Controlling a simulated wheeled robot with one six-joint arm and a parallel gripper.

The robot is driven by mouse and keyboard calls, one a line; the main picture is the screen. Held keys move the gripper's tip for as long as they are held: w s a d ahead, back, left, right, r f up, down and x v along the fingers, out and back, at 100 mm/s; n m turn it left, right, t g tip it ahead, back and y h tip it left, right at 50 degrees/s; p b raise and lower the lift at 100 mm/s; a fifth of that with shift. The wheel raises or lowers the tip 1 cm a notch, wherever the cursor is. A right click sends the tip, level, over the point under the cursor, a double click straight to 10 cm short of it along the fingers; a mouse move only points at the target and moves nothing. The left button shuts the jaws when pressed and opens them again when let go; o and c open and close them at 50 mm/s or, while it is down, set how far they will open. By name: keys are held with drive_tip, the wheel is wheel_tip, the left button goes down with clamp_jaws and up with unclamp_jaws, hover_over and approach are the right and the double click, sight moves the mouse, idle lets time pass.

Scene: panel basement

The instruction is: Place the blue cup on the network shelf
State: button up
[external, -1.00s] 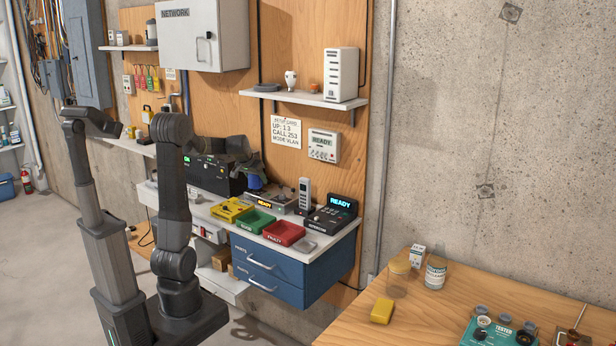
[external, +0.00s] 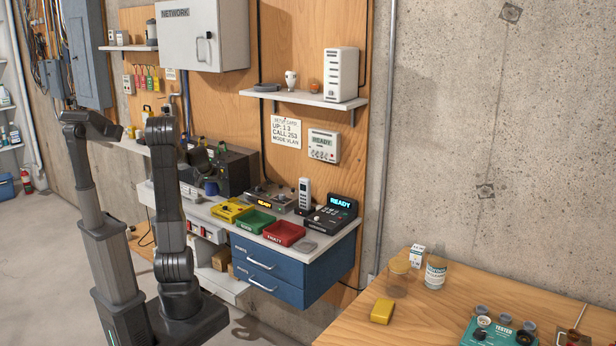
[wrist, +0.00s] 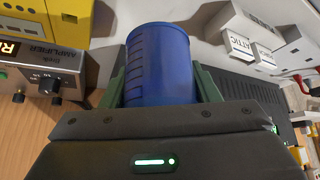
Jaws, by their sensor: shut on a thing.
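The blue cup (wrist: 157,65) fills the middle of the wrist view, between the green fingers of my gripper (wrist: 160,88). My gripper is shut on it. In the external view the cup (external: 211,187) is small and dark, held by my gripper (external: 207,175) in front of the black box, over the bench's left part. A cabinet marked NETWORK (external: 200,35) hangs on the plywood wall. A white shelf (external: 306,97) is right of it and lower, holding a grey disc, a small white vase, an orange pot and a white router. Another shelf (external: 127,47) is left of the cabinet.
A black box (external: 235,170) stands behind my gripper. A wooden table (external: 440,310) is at the lower right.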

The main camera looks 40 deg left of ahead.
sight(209, 187)
drive_tip(key=shift+f, duration=2.6)
drive_tip(key=shift+f+b, duration=0.2)
drive_tip(key=shift+b, duration=0.1)
drive_tip(key=o, duration=1)
drive_tip(key=shift+o, duration=0.2)
drive_tip(key=shift+r, duration=0.15)
drive_tip(key=shift+r+p, duration=0.2)
drive_tip(key=shift+p, duration=0.15)
drive_tip(key=v, duration=1.1)
drive_tip(key=shift+s+d+r, duration=0.2)
drive_tip(key=shift+r, duration=0.1)
